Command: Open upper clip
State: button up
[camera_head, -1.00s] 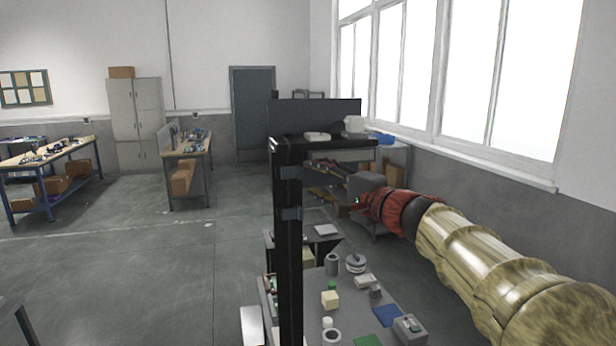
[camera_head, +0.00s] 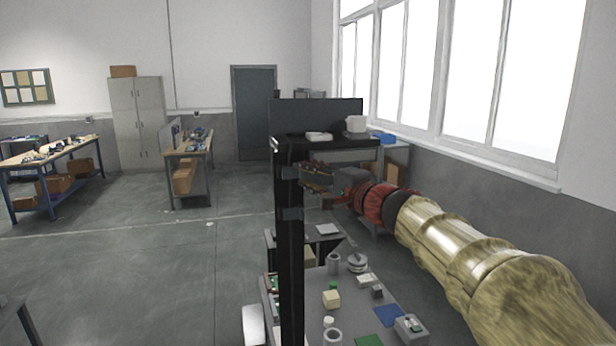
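A black upright column (camera_head: 288,255) stands in front of the bench. A grey upper clip (camera_head: 289,172) sits on it near the top, and a similar lower clip (camera_head: 291,213) sits further down. My gripper (camera_head: 306,178) reaches in from the right and its tips are just right of the column at the upper clip's height. The fingers are small and dark here, so I cannot tell whether they are open, shut or touching the clip. My arm fills the right side.
A workbench (camera_head: 386,296) with several small parts, a blue pad and a green pad lies below my arm. A dark shelf top (camera_head: 325,140) with white boxes is behind the gripper. The floor (camera_head: 150,270) to the left is clear.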

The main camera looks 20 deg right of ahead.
aim_at(296, 173)
grip_shut()
jog(key=shift+s+f+b, duration=0.1)
jog(key=shift+b, duration=0.2)
